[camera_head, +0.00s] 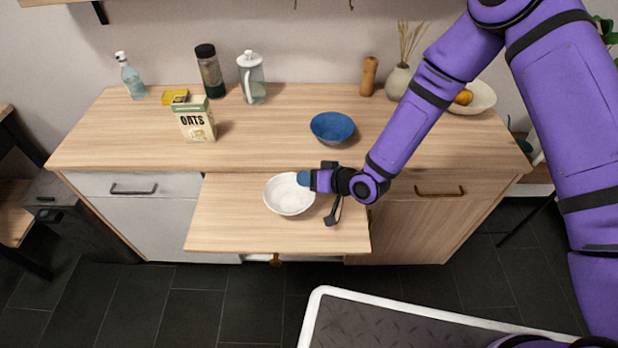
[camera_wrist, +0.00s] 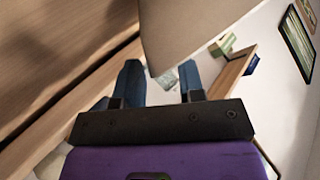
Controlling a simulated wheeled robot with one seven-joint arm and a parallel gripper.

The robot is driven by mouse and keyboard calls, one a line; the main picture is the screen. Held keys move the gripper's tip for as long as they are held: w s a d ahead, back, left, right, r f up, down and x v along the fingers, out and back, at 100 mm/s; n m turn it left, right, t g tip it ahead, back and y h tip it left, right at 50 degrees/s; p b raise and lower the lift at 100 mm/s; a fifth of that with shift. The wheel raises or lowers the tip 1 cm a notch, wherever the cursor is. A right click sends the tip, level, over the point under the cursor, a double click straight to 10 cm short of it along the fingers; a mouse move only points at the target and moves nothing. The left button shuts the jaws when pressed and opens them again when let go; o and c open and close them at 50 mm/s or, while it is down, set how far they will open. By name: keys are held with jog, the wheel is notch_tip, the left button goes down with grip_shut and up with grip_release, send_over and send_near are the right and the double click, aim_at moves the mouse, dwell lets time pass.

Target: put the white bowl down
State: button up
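The white bowl (camera_head: 287,201) is upright at the pulled-out wooden board (camera_head: 228,225) below the counter. I cannot tell whether its base touches the board. My gripper (camera_head: 305,179) is at the bowl's right rim, with a blue fingertip overlapping the rim. In the wrist view the bowl (camera_wrist: 195,30) fills the top middle, its edge reaching down between the fingers. My gripper's two blue fingers (camera_wrist: 160,82) stand apart there, with a visible gap between them. The contact between fingers and bowl wall is partly hidden.
On the counter (camera_head: 270,140) above stand a blue bowl (camera_head: 332,127), an oats box (camera_head: 195,121), a glass jug (camera_head: 251,80) and a dark jar (camera_head: 210,72). A fruit bowl (camera_head: 480,97) is at the right. The board is bare left of the white bowl.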

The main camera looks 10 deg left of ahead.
jog(key=v, duration=1.1)
jog(key=shift+d+r, duration=0.2)
jog(key=shift+d, duration=0.1)
jog(key=shift+s, duration=0.1)
jog(key=w+d+r+t+h, duration=0.2)
jog(key=w+d+r+h, duration=0.45)
jog(key=d+r, duration=0.45)
jog(key=d+r+m+t+h, duration=0.1)
jog(key=d+r+m+h, duration=0.15)
jog(key=d+r, duration=0.85)
jog(key=s+d+r+m+h, duration=0.2)
jog(key=s+d+r+h, duration=0.1)
jog(key=s+d+r, duration=0.55)
jog(key=s+d+r+m, duration=0.1)
jog(key=s+r, duration=0.3)
jog(key=s, duration=0.3)
jog(key=s+d+r+m+g, duration=0.1)
jog(key=s+r, duration=0.3)
jog(key=s, duration=0.4)
jog(key=shift+s+d+r+g, duration=0.25)
jog(key=shift+d+r+g, duration=0.05)
jog(key=shift+d, duration=0.25)
